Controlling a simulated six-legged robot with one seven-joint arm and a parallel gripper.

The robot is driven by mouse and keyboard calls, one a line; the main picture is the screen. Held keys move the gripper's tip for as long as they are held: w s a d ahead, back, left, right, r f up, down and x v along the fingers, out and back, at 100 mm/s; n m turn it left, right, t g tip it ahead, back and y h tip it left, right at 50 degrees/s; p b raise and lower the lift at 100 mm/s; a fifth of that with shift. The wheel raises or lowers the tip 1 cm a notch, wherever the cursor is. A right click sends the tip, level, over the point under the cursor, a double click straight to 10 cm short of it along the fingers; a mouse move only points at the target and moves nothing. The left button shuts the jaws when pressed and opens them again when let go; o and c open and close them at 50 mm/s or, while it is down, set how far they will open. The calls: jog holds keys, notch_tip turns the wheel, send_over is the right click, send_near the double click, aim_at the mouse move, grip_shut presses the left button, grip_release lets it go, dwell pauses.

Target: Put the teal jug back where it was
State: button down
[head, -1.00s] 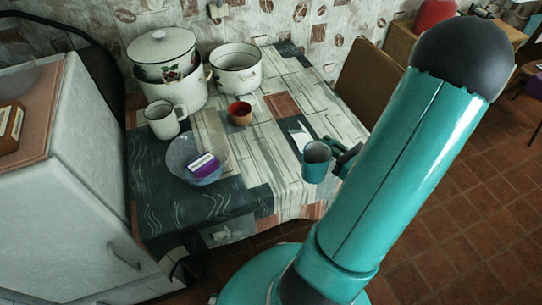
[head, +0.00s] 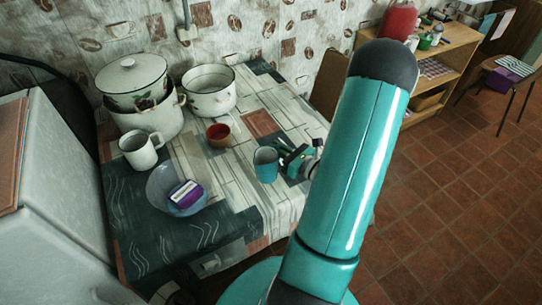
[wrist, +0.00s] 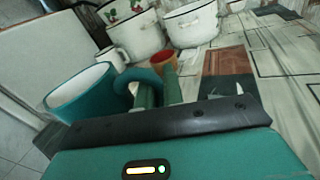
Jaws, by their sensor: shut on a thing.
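The teal jug (head: 265,165) is upright over the right part of the table (head: 225,225), in front of and right of the small red-brown cup (head: 219,135). My gripper (head: 284,152) reaches in from the right and is shut on the jug's handle. In the wrist view the jug (wrist: 78,98) shows its white inside, and its handle (wrist: 143,88) sits at the fingers of my gripper (wrist: 157,78). I cannot tell whether the jug's base touches the tablecloth.
A white mug (head: 139,150) and a glass bowl (head: 160,183) holding a purple box (head: 186,194) stand on the left. A lidded white pot (head: 133,80) and an open white pot (head: 209,92) stand at the back. Patterned cloth between cup and jug is bare.

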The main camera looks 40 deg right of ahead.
jog(key=w+f, duration=0.3)
jog(key=shift+d+f, duration=0.15)
jog(key=shift+f, duration=1.6)
jog(key=c, duration=1.5)
grip_release()
jog(key=shift+f, duration=0.15)
jog(key=shift+s, duration=0.2)
jog(key=s, duration=0.7)
jog(key=s+d, duration=0.1)
jog(key=s, duration=0.3)
jog(key=shift+s+r, duration=0.2)
jog(key=shift+s, duration=0.1)
